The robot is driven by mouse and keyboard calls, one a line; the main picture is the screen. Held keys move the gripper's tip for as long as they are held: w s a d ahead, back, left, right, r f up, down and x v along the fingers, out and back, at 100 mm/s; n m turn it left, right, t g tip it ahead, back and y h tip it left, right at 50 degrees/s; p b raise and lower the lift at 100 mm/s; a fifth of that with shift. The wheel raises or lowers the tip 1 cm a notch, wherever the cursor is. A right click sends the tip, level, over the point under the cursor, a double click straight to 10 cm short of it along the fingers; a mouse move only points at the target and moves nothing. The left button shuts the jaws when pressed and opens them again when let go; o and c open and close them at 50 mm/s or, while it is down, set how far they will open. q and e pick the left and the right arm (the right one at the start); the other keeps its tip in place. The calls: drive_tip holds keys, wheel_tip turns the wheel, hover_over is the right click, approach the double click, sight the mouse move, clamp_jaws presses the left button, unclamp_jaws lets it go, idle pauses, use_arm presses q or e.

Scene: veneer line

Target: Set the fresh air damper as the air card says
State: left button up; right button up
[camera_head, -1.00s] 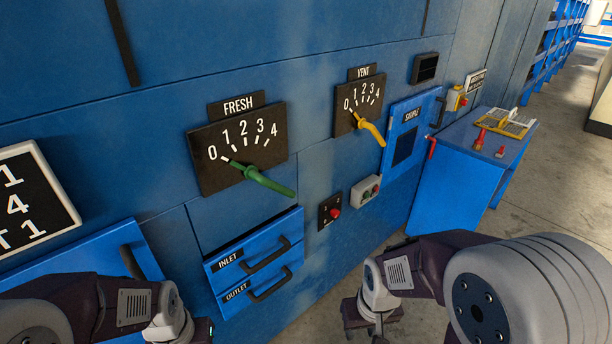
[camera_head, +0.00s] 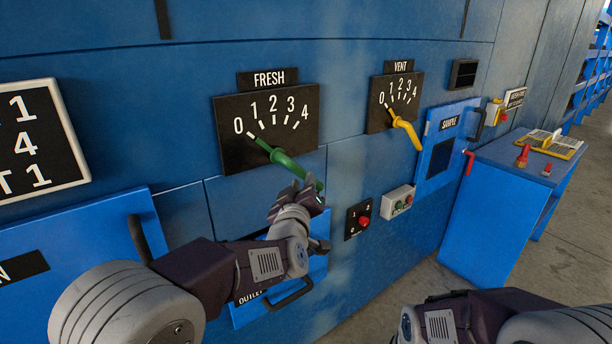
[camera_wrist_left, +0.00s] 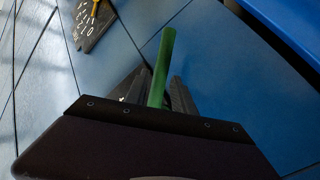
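The FRESH damper dial (camera_head: 232,153) is a dark plate marked 0 to 4. The white tip of its green handle (camera_head: 284,160) is at about 0, and the handle slopes down right. My left gripper (camera_head: 312,190) is at the handle's lower end. In the left wrist view the green handle (camera_wrist_left: 162,62) stands between its two dark fingers (camera_wrist_left: 160,95); whether they press on it is unclear. A white-framed black card (camera_head: 30,148) at the left edge, cut off, shows "1", "4" and "T 1". My right gripper is out of view; only its arm shows.
The VENT dial (camera_head: 378,118) with its yellow handle (camera_head: 408,133) is to the right, pointing near 0. Below are a switch box (camera_head: 397,201) and a red-knobbed panel (camera_head: 358,218). A blue table (camera_head: 487,190) stands at right. Drawers below FRESH are partly behind my left arm.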

use_arm(q)
drive_tip(key=w, duration=0.7)
drive_tip(key=shift+d+p, duration=0.4)
drive_tip(key=shift+d, duration=0.05)
drive_tip(key=shift+w, duration=0.1)
drive_tip(key=shift+f, duration=0.1)
clamp_jaws()
idle(0.6)
